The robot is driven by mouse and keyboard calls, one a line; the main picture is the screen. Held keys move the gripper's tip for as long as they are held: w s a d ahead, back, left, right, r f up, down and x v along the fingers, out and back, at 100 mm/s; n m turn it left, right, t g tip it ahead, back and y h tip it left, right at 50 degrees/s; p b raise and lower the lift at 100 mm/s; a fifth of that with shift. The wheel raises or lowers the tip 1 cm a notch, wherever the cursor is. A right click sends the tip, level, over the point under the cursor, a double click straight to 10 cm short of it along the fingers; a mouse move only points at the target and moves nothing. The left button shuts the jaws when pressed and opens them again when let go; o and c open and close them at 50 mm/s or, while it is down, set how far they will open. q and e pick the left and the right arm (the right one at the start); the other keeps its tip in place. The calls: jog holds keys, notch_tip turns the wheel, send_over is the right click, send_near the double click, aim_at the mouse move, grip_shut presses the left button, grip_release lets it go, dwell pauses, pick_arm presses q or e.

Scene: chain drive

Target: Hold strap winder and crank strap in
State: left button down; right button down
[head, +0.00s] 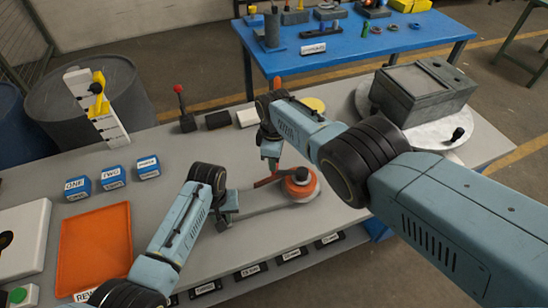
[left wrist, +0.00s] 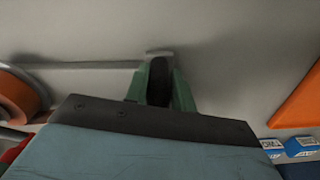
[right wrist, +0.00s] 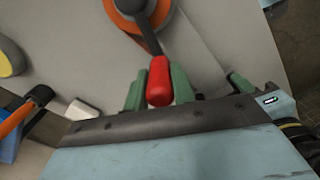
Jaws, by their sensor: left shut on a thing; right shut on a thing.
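The strap winder has an orange spool (head: 300,184) on a flat grey base (head: 262,203) on the bench. Its dark crank arm reaches from the hub to a red knob (right wrist: 158,82). My right gripper (head: 271,150) comes from above and is shut on the red knob, with green fingers on both sides of it in the right wrist view. My left gripper (head: 226,208) is shut on a dark upright grip (left wrist: 159,84) at the left end of the winder. A pale band runs from there to the orange spool (left wrist: 18,98) in the left wrist view.
Blue labelled blocks (head: 112,177) and an orange tray (head: 92,250) lie left. A red-topped lever (head: 182,108) stands at the back edge. A blue table (head: 350,45) is behind.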

jog(key=shift+r, duration=0.1)
jog(key=c, duration=1.2)
grip_release()
jog(key=shift+o, duration=0.2)
jog(key=shift+r, duration=1.15)
notch_tip(320, 180, up, 10)
jog(key=shift+f, duration=0.2)
